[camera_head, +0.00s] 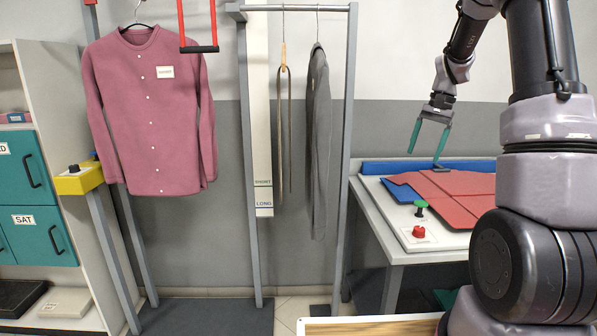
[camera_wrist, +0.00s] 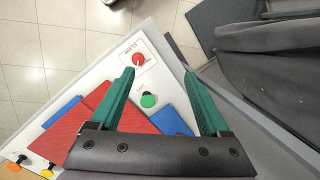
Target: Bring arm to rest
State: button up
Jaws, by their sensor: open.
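My gripper (camera_head: 428,137) hangs above the left part of the folding table in the head view, its green fingers apart and nothing between them. In the wrist view my gripper (camera_wrist: 158,72) is also open and empty, with the table and a grey garment beyond it. My arm bends down from the upper right of the head view. Whether a fingertip touches the table's contents is unclear; it appears apart.
Red panels (camera_head: 450,186) and blue panels lie on the white table (camera_head: 384,217), near a green button (camera_head: 420,207) and red button (camera_head: 418,232). A grey garment (camera_head: 318,140) hangs on a rail left of the table. A pink shirt (camera_head: 150,110) hangs farther left.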

jog(key=s+a+r+n+t, duration=0.1)
jog(key=s+a+r+t, duration=0.1)
jog(key=s+a+r, duration=0.3)
jog(key=s+a+r+n+t, duration=0.1)
jog(key=s+a+r+t, duration=0.15)
jog(key=s+r, duration=0.45)
jog(key=s+a+r+t, duration=0.1)
jog(key=s+a, duration=0.1)
jog(key=s, duration=0.5)
jog(key=s+a+r+n+t, duration=0.1)
jog(key=s+a+t, duration=0.1)
jog(key=s, duration=0.5)
jog(key=shift+a+r+h, duration=0.25)
jog(key=shift+a+h, duration=0.05)
jog(key=shift+a, duration=0.1)
jog(key=shift+s, duration=0.1)
jog(key=shift+c, duration=0.3)
